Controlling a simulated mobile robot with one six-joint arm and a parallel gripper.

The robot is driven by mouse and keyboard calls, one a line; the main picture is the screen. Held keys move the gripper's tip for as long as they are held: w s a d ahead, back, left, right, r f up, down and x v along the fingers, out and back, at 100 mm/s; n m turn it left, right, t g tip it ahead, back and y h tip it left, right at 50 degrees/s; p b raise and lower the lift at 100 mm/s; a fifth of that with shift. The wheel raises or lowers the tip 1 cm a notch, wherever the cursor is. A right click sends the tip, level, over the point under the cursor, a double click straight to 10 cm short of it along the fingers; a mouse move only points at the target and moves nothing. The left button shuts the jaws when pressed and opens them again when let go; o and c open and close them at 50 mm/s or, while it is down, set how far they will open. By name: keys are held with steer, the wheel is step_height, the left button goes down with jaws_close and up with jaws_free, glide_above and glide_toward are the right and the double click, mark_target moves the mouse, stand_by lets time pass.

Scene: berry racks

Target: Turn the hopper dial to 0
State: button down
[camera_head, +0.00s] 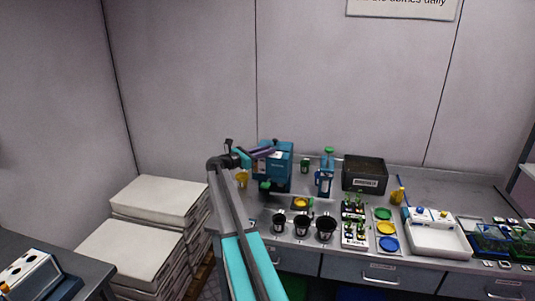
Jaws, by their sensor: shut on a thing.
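A teal-blue box-shaped machine (284,172), which looks like the hopper, stands at the back left of the bench. My arm reaches up from the bottom and bends right at its top. My gripper (266,152) is at the upper left side of this machine, shut on what seems to be its dial. The dial itself is too small and too covered by the gripper to make out, so its setting cannot be read.
Several black pots (326,227) stand in front of the machine. A blue stand with a green top (325,176) and a dark crate (365,174) are to its right. A white tray (437,237) lies further right. White stacked slabs (155,203) stand left of the bench.

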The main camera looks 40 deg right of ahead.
steer(key=shift+w+d+r+m+g+y, duration=0.15)
steer(key=shift+w+m+g, duration=0.15)
steer(key=shift+g, duration=0.2)
steer(key=shift+w+r+m+g+y, duration=0.1)
steer(key=shift+w+m+g+y, duration=0.05)
steer(key=shift+m+g, duration=0.55)
steer(key=shift+g, duration=0.3)
steer(key=c, duration=1.8)
jaws_free()
steer(key=shift+f, duration=0.1)
steer(key=shift+o, duration=1.2)
steer(key=shift+s+f, duration=0.1)
steer(key=shift+b, duration=0.3)
steer(key=shift+a+f, duration=0.1)
steer(key=shift+a, duration=0.4)
steer(key=b+v, duration=0.4)
steer(key=v, duration=0.9)
steer(key=shift+w+r+b, duration=0.25)
steer(key=shift+b, duration=0.15)
